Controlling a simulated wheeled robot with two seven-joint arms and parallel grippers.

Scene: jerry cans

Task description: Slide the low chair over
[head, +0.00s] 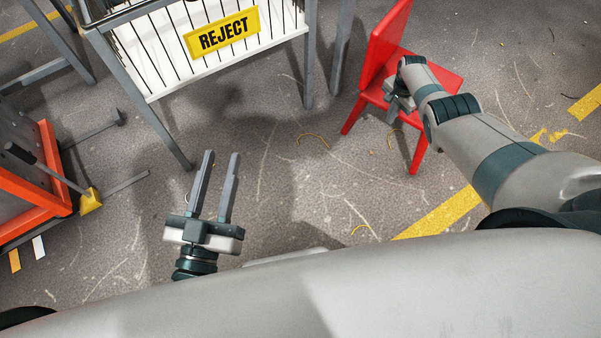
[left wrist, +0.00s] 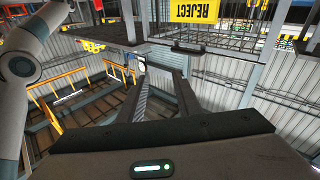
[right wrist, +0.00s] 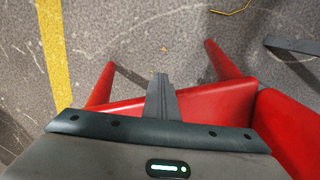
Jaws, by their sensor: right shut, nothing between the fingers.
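The low red chair (head: 378,50) stands upright on the floor at the upper right of the head view, its backrest on the left side. Its red seat and legs also show in the right wrist view (right wrist: 212,102). My right gripper (head: 394,108) is over the seat's front part, fingers shut with nothing between them; in the right wrist view the closed fingers (right wrist: 162,95) lie across the seat edge. Whether they touch the seat, I cannot tell. My left gripper (head: 222,160) is open and empty above the floor at the lower left, well away from the chair.
A grey-legged wire bin with a yellow REJECT sign (head: 222,33) stands left of the chair. An orange-edged rack (head: 50,170) is at the far left. Yellow floor tape (head: 440,216) runs right of the chair. Floor between bin and chair is mostly clear.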

